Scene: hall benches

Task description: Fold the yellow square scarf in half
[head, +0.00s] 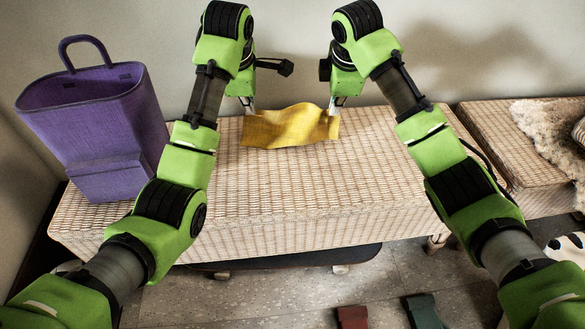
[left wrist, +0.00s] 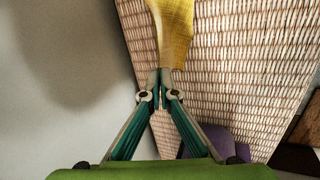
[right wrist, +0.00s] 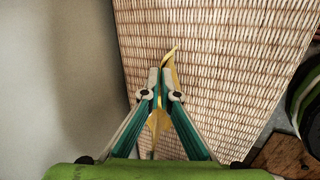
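The yellow scarf (head: 290,127) hangs between my two grippers over the back part of the wicker bench, with a wavy upper edge. My left gripper (head: 249,108) is shut on the scarf's upper left corner; in the left wrist view the yellow cloth (left wrist: 175,30) runs out from between the fingertips (left wrist: 160,88). My right gripper (head: 335,106) is shut on the upper right corner; in the right wrist view a thin strip of cloth (right wrist: 170,65) shows at its fingertips (right wrist: 163,88). I cannot tell whether the lower edge touches the bench.
The wicker bench (head: 300,190) is bare in front of the scarf. A purple bag (head: 95,120) stands at its left end. A second wicker bench (head: 500,145) with a shaggy fleece (head: 550,130) is at the right. The wall is close behind my grippers.

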